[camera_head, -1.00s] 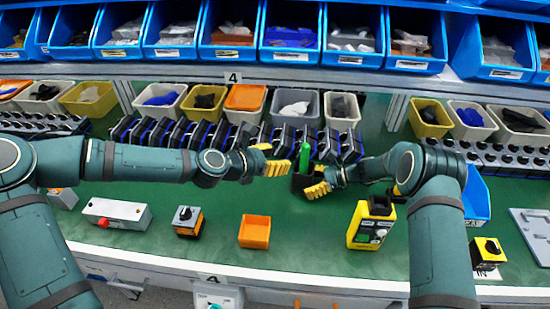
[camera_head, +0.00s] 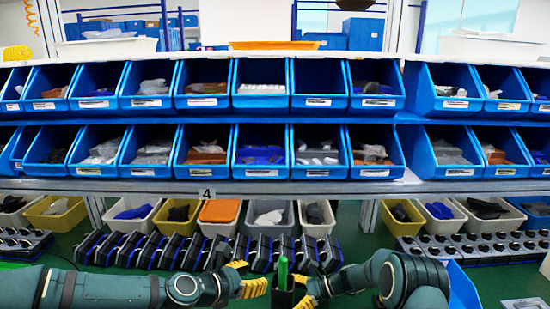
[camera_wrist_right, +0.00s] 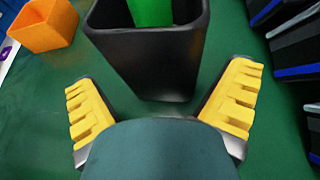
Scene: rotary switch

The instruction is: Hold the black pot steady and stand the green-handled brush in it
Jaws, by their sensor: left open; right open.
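The black pot (camera_head: 284,298) stands low in the head view, between my two grippers, and the picture's bottom edge cuts it off. The green-handled brush (camera_head: 283,272) is upright in it, its green handle rising above the rim. In the right wrist view the pot (camera_wrist_right: 150,65) stands just ahead of my open right gripper (camera_wrist_right: 162,105), with the green handle (camera_wrist_right: 150,10) inside its opening. The yellow fingers are spread wide and apart from the pot. My left gripper (camera_head: 248,280) is open and empty, to the left of the brush and clear of it.
A row of black and blue switch units (camera_head: 150,250) stands behind the pot on the green bench. An orange bin (camera_wrist_right: 42,25) shows in the wrist view. Shelves of blue bins (camera_head: 262,152) rise at the back.

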